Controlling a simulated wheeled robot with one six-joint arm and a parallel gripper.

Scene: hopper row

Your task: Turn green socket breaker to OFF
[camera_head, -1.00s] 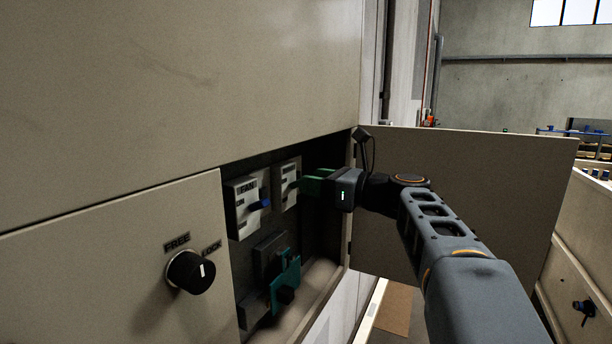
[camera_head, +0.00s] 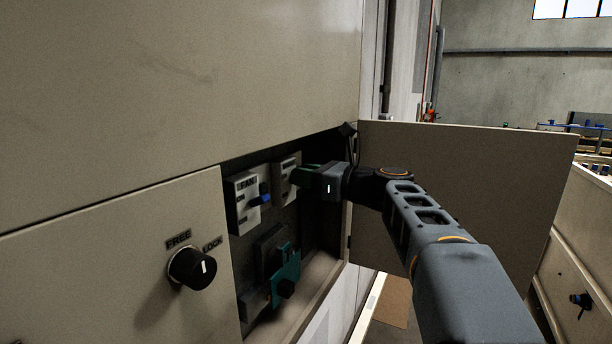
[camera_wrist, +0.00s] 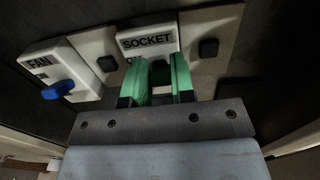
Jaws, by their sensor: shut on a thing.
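The socket breaker is a pale block (camera_head: 288,178) inside the open cabinet recess, right of the fan breaker. In the wrist view its SOCKET label (camera_wrist: 147,42) shows, with another marking below partly covered. My gripper (camera_head: 312,176) reaches in from the right, its green fingers at the breaker's front. In the wrist view the gripper (camera_wrist: 162,78) is shut on the green socket breaker lever (camera_wrist: 159,69), which shows only partly between the fingers. The lever's exact position is hidden.
The fan breaker (camera_head: 239,214) with a blue lever (camera_head: 265,198) is close on the left. A teal part with a black knob (camera_head: 286,288) sits below. The open door (camera_head: 465,170) stands right behind my arm. A FREE/LOCK knob (camera_head: 192,268) is on the front panel.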

